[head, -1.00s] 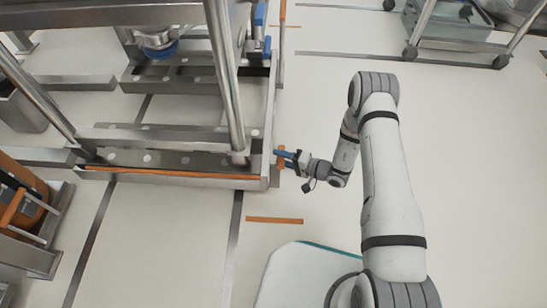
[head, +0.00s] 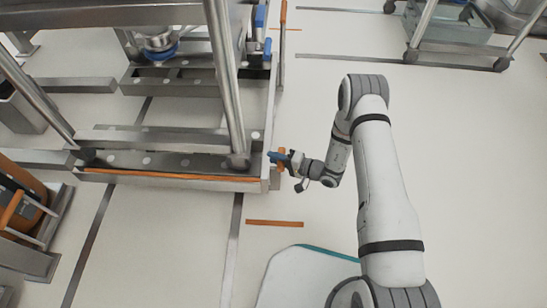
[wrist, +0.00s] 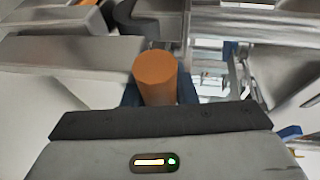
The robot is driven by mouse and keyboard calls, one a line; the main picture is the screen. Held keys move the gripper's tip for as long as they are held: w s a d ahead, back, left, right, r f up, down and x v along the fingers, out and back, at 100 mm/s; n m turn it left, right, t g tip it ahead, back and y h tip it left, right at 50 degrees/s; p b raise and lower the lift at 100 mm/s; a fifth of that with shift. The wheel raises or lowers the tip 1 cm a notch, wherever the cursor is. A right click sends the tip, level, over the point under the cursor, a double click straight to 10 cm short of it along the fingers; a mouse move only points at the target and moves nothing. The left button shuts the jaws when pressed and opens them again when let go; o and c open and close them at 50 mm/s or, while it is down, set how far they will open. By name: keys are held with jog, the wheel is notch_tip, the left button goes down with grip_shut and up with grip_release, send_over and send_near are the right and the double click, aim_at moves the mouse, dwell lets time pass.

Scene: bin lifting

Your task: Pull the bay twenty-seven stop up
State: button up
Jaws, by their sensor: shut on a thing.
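The stop in my grip has an orange round handle (head: 281,152) beside the front right corner of the steel bay. No bay number is readable. My gripper (head: 275,157) has its blue fingers at this handle. In the wrist view the orange handle (wrist: 155,72) stands between the blue fingers (wrist: 156,92), which are shut on it. The lower part of the handle is hidden behind the gripper body. The stop's lower end and its mount cannot be made out.
A steel frame (head: 228,85) stands in the bay, a leg on the front rail (head: 180,160). Another orange-tipped bar (head: 283,12) stands behind on the right side. An orange container (head: 20,195) is at the left. A wheeled cart (head: 455,30) is far right. Floor to the right is clear.

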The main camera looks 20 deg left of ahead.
grip_shut()
notch_tip(320, 180, up, 8)
jog(key=p, duration=0.3)
jog(key=shift+f+p, duration=0.25)
jog(key=shift+p, duration=0.15)
jog(key=o, duration=0.9)
grip_release()
jog(key=shift+c, duration=0.2)
